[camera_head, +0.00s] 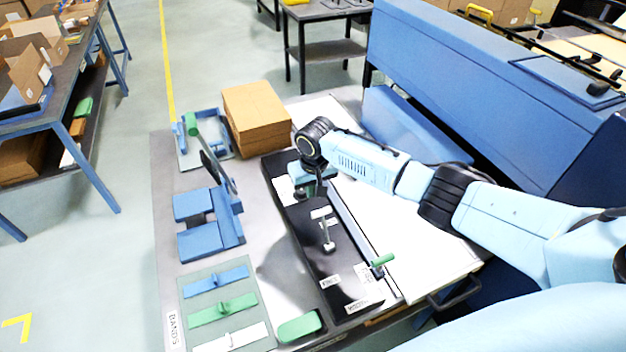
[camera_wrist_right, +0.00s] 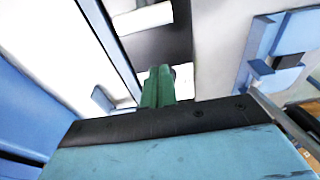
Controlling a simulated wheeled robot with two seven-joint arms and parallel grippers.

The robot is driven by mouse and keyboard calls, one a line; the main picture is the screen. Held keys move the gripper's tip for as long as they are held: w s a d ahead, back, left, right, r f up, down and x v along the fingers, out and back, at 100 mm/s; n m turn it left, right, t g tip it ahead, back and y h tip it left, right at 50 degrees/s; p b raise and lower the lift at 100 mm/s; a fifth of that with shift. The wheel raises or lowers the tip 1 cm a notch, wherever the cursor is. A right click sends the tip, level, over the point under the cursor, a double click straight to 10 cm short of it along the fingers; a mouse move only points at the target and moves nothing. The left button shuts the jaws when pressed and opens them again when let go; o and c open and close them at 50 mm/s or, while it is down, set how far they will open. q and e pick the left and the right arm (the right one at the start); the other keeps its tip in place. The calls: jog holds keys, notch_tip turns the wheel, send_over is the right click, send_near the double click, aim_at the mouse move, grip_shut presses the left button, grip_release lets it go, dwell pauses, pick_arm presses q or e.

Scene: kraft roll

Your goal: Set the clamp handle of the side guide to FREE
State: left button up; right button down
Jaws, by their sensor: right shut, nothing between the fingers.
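A long dark fixture (camera_head: 300,235) lies on the table, with a grey-blue rail (camera_head: 352,225) along its right side. A small green handle (camera_head: 383,260) sits at the rail's near end and looks like the clamp handle; white labels (camera_head: 362,272) lie beside it, too small to read. My right gripper (camera_head: 309,191) is over the far end of the fixture, well away from the green handle. Its dark green fingers (camera_wrist_right: 158,86) are together and empty in the right wrist view. My left gripper is not in view.
A metal lever (camera_head: 328,243) stands on the fixture's middle. A stack of brown card (camera_head: 257,118) is beyond it. Blue blocks (camera_head: 208,220) and a mat with coloured bands (camera_head: 218,282) lie left. A large blue machine (camera_head: 490,85) stands right. White sheet (camera_head: 415,225) lies under my right arm.

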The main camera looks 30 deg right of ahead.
jog(key=shift+s+a+f+p, duration=0.1)
jog(key=shift+s+f+p, duration=0.1)
jog(key=shift+s+p, duration=0.55)
jog(key=shift+s+f+p, duration=0.15)
jog(key=shift+s+p, duration=0.2)
jog(key=shift+s, duration=0.75)
